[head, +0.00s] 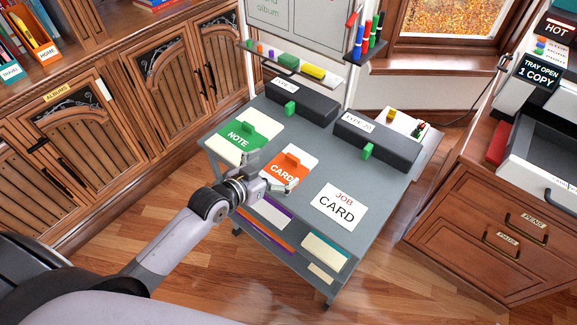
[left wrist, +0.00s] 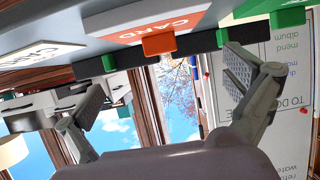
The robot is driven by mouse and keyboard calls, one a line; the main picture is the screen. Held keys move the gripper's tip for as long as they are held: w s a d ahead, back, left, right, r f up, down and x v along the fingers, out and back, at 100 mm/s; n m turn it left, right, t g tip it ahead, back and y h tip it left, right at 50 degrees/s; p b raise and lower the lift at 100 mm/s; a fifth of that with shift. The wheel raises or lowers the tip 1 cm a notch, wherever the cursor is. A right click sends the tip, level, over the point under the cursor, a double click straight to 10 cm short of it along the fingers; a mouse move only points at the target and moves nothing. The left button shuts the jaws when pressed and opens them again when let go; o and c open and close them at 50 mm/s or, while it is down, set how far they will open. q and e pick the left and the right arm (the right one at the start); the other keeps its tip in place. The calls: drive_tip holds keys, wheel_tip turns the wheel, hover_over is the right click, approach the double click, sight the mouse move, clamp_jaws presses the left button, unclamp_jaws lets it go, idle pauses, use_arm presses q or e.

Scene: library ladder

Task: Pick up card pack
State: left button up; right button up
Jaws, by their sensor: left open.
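The card pack (head: 297,163) is orange and white, marked CARD, with a raised orange handle. It lies on the grey cart top (head: 300,209), between the green NOTE pack and the JOB CARD sheet. My left gripper (head: 271,174) is at its near edge, fingers spread and empty. In the left wrist view, the orange handle of the card pack (left wrist: 160,43) shows between and beyond the open fingers (left wrist: 165,92), apart from them. My right gripper is in neither view.
The green NOTE pack (head: 247,139) is close on the left. The JOB CARD sheet (head: 339,206) lies on the right. Two dark boxes with green knobs, the left one (head: 305,103) and the right one (head: 374,143), stand behind. A lower shelf (head: 283,237) holds flat items.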

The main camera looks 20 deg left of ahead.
sight(291, 160)
use_arm(q)
drive_tip(key=x, duration=0.2)
drive_tip(key=shift+w+d+f, duration=0.1)
drive_tip(key=shift+w+f, duration=0.1)
drive_tip(key=shift+w, duration=0.2)
drive_tip(key=shift+x, duration=0.85)
drive_tip(key=x, duration=0.3)
drive_tip(key=shift+w+f, duration=0.2)
drive_tip(key=shift+w+d+f, duration=0.1)
drive_tip(key=shift+w+f, duration=0.05)
drive_tip(key=shift+w, duration=0.15)
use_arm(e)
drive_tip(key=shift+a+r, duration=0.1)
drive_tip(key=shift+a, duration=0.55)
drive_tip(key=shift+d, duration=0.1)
use_arm(q)
drive_tip(key=shift+c, duration=1.3)
drive_tip(key=shift+s, duration=0.1)
drive_tip(key=c, duration=1.3)
drive_tip(key=shift+c, duration=0.6)
